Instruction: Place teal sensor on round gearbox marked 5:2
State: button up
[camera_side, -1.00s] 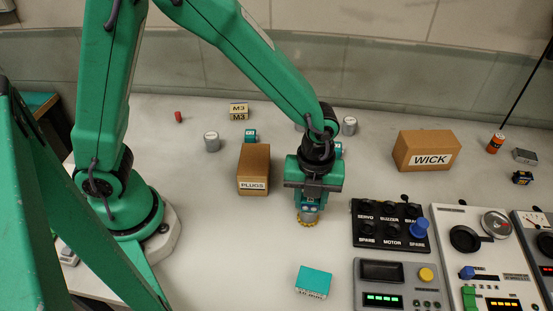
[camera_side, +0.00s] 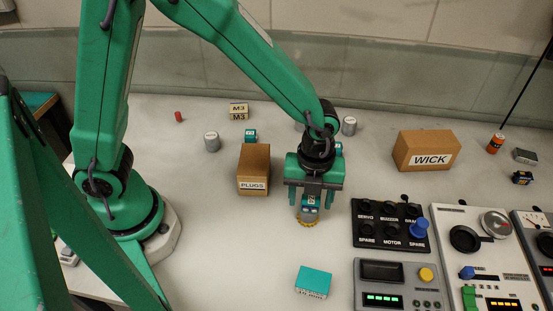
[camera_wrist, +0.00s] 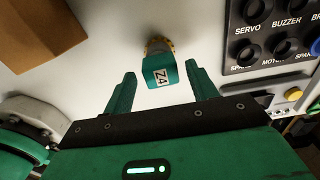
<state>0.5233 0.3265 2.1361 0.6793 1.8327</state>
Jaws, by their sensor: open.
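A teal sensor (camera_side: 310,202) with a white label sits on top of a round gearbox with a yellow toothed rim (camera_side: 307,221). In the wrist view the sensor (camera_wrist: 160,73) shows the label Z4, and the gearbox (camera_wrist: 157,45) is partly hidden behind it. No ratio marking on this gearbox is readable. My gripper (camera_side: 311,200) is open, with one finger on each side of the sensor. In the wrist view my gripper (camera_wrist: 158,88) shows visible gaps between both fingers and the sensor.
Grey cylinders (camera_side: 212,142) (camera_side: 349,126) and a small teal block (camera_side: 250,136) stand behind. A PLUGS box (camera_side: 254,168) is left of my gripper; a black switch panel (camera_side: 390,225) is close on the right. A teal box (camera_side: 313,281) lies in front.

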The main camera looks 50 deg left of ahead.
aim_at(310, 199)
notch_tip(310, 199, up, 12)
jog(key=shift+f, duration=0.2)
dwell(0.4)
dwell(0.5)
jog(key=s+a+r+n+t, duration=0.2)
jog(key=a+n, duration=0.4)
jog(key=n, duration=0.3)
jog(key=s+a+r+n+t, duration=0.1)
jog(key=s+a+r+n, duration=0.2)
jog(key=a+n, duration=0.3)
jog(key=s+a+r+n+t, duration=0.2)
jog(key=s+a+n, duration=0.3)
jog(key=n, duration=0.7)
jog(key=shift+a+r+t, duration=0.3)
jog(key=shift+a+r, duration=0.1)
jog(key=shift+a, duration=0.4)
